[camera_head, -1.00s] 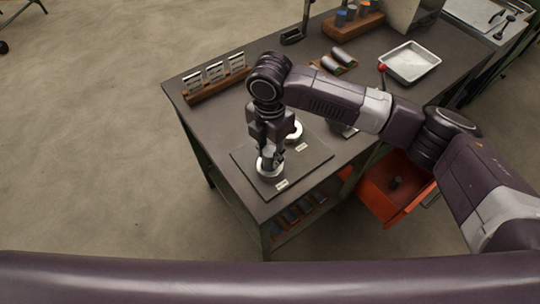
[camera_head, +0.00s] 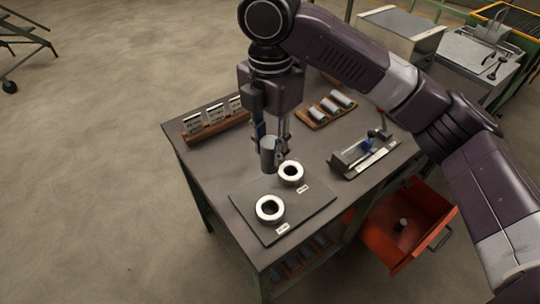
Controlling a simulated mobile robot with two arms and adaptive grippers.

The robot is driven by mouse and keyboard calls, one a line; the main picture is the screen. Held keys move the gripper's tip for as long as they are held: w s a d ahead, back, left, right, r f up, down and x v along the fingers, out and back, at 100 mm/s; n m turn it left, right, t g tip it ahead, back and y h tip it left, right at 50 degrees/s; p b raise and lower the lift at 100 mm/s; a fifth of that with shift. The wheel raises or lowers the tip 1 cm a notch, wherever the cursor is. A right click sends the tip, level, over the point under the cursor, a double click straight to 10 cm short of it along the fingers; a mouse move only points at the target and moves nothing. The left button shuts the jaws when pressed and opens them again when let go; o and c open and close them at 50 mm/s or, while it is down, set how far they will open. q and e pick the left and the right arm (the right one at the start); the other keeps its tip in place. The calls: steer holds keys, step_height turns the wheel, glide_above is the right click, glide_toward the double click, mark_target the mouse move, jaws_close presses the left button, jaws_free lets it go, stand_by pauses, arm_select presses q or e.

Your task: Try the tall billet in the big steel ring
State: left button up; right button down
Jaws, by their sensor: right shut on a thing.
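My right gripper (camera_head: 271,142) is shut on a grey cylindrical billet (camera_head: 268,160). It holds the billet upright, apart from both rings in the picture, behind and to the left of the rear one. Two pale steel rings lie on a dark mat (camera_head: 312,210) on the bench. The front ring (camera_head: 258,211) looks a little larger; its hole is empty. The rear ring (camera_head: 291,183) also shows an open hole. Each ring has a small white label that I cannot read. My left gripper is out of view.
A rack of white cards (camera_head: 213,128) stands at the bench's left edge. A wooden tray (camera_head: 313,118) with several cylinders is behind my right gripper. A gauge-like fixture (camera_head: 350,160) stands at right. A red drawer (camera_head: 389,250) is open below, with a dark cylinder (camera_head: 401,224) inside.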

step_height(320, 180, down, 11)
steer(key=b, duration=0.2)
steer(key=shift+b, duration=0.4)
stand_by(1.5)
stand_by(0.3)
